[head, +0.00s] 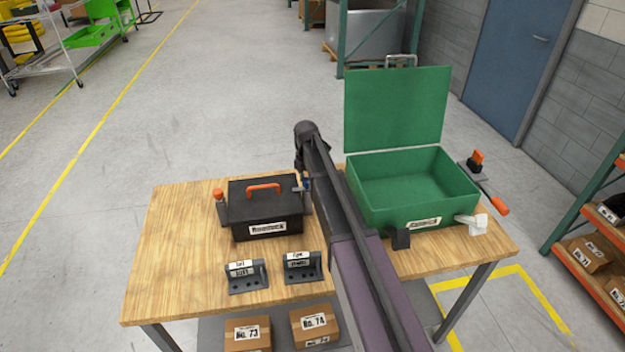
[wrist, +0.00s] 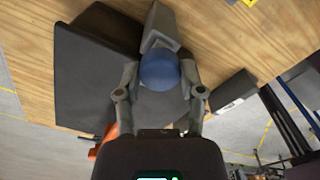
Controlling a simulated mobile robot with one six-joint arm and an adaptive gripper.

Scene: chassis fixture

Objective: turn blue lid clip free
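The black box (head: 262,218) has an orange handle (head: 264,187) on its lid. It stands on the left half of the table, and its dark side also fills the left of the wrist view (wrist: 85,75). The blue lid clip (wrist: 160,70) has a round blue knob on a grey lever; in the head view a bit of blue (head: 306,184) shows at the box's right side. In the wrist view my gripper (wrist: 159,77) has one finger on each side of the knob, and both fingertips appear to touch it. In the head view my arm hides most of the gripper.
An orange-topped clip (head: 218,195) is on the box's left side. Two small labelled brackets (head: 247,278) (head: 302,267) stand in front. An open green case (head: 385,210) stands on the right of the wooden table (head: 165,260). The table's front left is clear.

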